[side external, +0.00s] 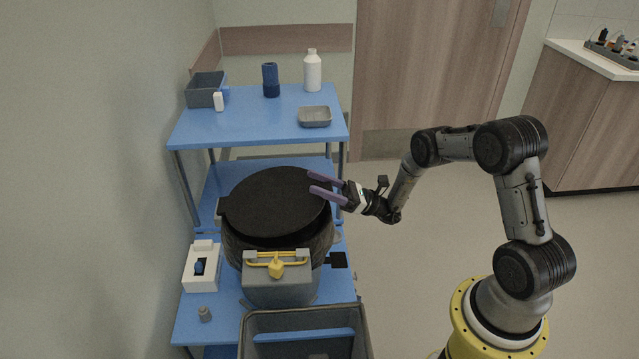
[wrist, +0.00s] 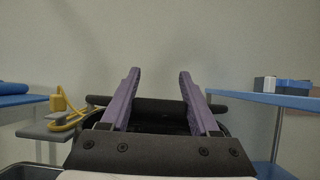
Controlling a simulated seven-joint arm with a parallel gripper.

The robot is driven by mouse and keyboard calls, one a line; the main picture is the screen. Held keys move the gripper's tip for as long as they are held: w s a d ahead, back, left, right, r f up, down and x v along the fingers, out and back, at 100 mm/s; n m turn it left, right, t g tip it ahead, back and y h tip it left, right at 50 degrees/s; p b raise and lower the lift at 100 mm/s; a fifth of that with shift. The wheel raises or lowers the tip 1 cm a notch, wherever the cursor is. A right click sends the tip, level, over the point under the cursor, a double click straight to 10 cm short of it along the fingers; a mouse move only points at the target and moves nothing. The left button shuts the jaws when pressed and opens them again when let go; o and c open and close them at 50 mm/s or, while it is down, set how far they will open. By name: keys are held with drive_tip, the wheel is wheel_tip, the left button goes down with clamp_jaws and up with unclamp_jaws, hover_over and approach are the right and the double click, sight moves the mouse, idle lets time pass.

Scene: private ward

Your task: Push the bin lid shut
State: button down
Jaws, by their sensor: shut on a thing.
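The bin (side external: 285,252) is a round black tub on the blue stand's lower level. Its flat round black lid (side external: 270,205) lies over the top, and I cannot tell from the side external view whether it sits fully down. In the wrist view the lid (wrist: 155,106) shows edge-on as a dark bar above the dark bin rim. My gripper (side external: 311,182) reaches in from the right at the lid's right edge. Its two purple fingers, apart in the wrist view (wrist: 160,73), are shut on the lid; the exact contact is hard to see.
A grey box with a yellow handle (side external: 276,264) stands in front of the bin. A white box (side external: 202,266) is at its left, and a grey crate (side external: 303,322) is in front. The blue upper shelf (side external: 255,125) behind holds bottles and trays. The floor at right is clear.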

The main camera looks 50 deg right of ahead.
drive_tip(key=shift+f, duration=0.1)
drive_tip(key=shift+c, duration=0.6)
unclamp_jaws()
drive_tip(key=shift+v, duration=2.55)
wheel_tip(320, 180, up, 7)
